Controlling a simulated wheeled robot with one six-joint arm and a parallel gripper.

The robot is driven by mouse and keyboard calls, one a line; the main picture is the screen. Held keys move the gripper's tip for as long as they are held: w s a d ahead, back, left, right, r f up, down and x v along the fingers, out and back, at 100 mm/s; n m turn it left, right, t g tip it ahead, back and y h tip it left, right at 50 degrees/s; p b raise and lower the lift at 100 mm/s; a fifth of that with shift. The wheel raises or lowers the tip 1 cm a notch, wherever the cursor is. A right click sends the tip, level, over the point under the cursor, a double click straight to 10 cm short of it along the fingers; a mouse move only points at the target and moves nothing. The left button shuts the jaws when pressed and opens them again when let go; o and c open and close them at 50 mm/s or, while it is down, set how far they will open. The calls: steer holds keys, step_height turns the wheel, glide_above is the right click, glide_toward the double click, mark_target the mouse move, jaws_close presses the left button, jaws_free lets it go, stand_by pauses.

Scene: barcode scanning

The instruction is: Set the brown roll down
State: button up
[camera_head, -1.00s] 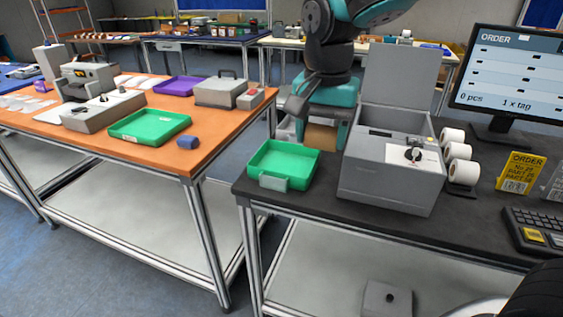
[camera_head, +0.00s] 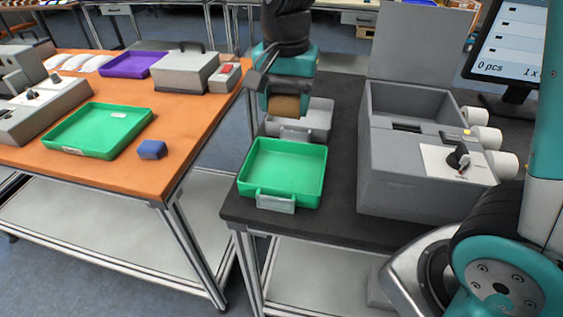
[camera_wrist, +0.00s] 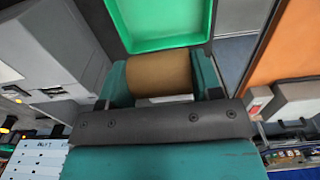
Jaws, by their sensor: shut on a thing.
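The brown roll (camera_head: 284,104) is held in my gripper (camera_head: 285,108), above the dark bench at the level of the grey tray. In the wrist view the brown roll (camera_wrist: 159,74) lies crosswise between the two teal fingers of my gripper (camera_wrist: 160,78), which are shut on its ends. A grey tray (camera_head: 318,118) shows below and behind the roll, partly hidden by it. A green tray (camera_head: 247,192) stands in front on the same bench and looks empty; the green tray (camera_wrist: 160,43) also shows beyond the roll in the wrist view.
A grey printer-like machine (camera_head: 405,190) with its lid up stands right of the trays. White rolls (camera_head: 487,138) and a monitor (camera_head: 508,45) are farther right. An orange table (camera_head: 190,110) at left holds a green tray (camera_head: 75,143) and a blue block (camera_head: 152,149).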

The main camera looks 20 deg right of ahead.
mark_target(284, 177)
step_height(284, 177, down, 16)
steer(key=shift+r, duration=0.25)
steer(key=shift+f, duration=0.1)
steer(key=o, duration=0.9)
step_height(284, 177, up, 12)
steer(key=shift+f, duration=0.2)
steer(key=shift+s+a+r, duration=0.1)
steer(key=shift+s+r, duration=0.1)
steer(key=shift+r, duration=0.1)
steer(key=s+a+r+n+y, duration=0.2)
steer(key=s+r+n, duration=0.1)
steer(key=s+n, duration=0.4)
steer(key=s+a+r+n+y, duration=0.2)
steer(key=s+n, duration=0.5)
steer(key=s, duration=0.4)
steer(key=shift+r, duration=0.5)
steer(key=shift+a, duration=0.1)
